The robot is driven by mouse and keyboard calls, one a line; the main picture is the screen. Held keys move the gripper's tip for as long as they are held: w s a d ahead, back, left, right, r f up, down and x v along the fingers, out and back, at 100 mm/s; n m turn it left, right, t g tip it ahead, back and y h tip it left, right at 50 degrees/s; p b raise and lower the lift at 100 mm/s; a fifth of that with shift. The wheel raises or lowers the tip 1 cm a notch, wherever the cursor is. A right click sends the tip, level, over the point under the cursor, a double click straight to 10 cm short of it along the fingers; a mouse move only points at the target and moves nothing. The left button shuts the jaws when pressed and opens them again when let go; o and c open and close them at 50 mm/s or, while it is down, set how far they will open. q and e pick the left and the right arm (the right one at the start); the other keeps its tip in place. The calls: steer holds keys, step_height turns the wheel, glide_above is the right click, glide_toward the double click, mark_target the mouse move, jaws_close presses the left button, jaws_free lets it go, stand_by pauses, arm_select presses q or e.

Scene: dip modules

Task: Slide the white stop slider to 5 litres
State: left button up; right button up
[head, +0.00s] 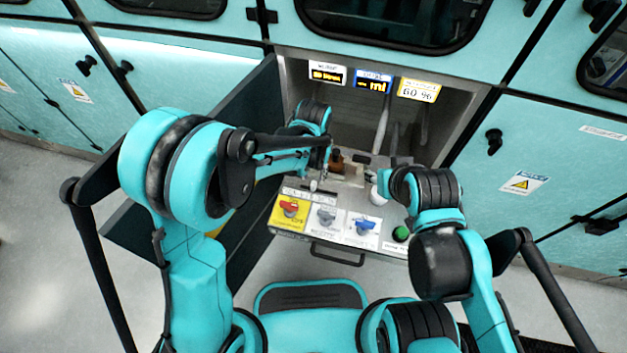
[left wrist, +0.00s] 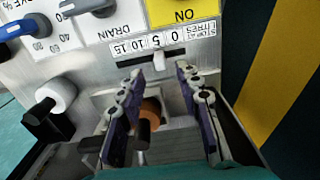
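The white stop slider (left wrist: 158,60) sits in its slot under the upside-down scale marked 0, 5, 10, 15 (left wrist: 165,40) in the left wrist view. It lines up roughly with the 5 mark. My left gripper (left wrist: 160,72) is open, with one finger on each side of the slider and a gap to it on both sides. In the head view my left gripper (head: 323,168) reaches over the back of the panel, and its fingers are small there. My right arm is on the right, but its fingers cannot be made out.
A brown part with a black handle (left wrist: 148,118) lies between and beyond my left fingers. A white knob (left wrist: 57,97) stands to the side.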

mark_target(313, 183)
arm_select(q)
step_height(313, 183, up, 6)
stand_by(0.7)
